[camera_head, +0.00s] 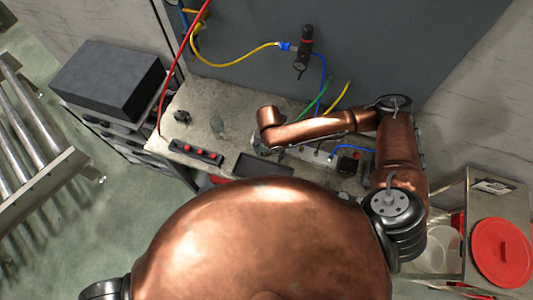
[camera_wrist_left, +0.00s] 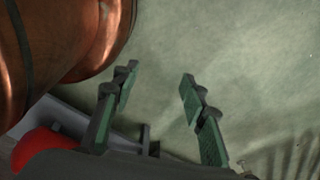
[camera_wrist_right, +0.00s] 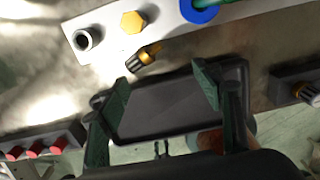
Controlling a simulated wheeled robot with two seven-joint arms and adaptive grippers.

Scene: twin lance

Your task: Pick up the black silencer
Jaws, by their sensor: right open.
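A small black cylinder with a brass-coloured end, which looks like the black silencer (camera_wrist_right: 138,61), lies on the worktop in the right wrist view. It sits between a pale fitting block (camera_wrist_right: 108,25) and a black tray (camera_wrist_right: 165,110). My right gripper (camera_wrist_right: 162,86) is open and empty, its fingers over the tray. The silencer shows just beyond the fingertips, nearer the left finger, and does not appear touched. In the head view my right wrist hides this spot. My left gripper (camera_wrist_left: 160,78) is open and empty over the floor in the left wrist view.
The pale block carries a yellow hex fitting (camera_wrist_right: 133,21) and a blue ring (camera_wrist_right: 199,10). A strip with red buttons (camera_head: 197,152) lies left of the tray. A black block with a brass part (camera_wrist_right: 296,86) stands at right. Coloured hoses (camera_head: 235,58) hang behind.

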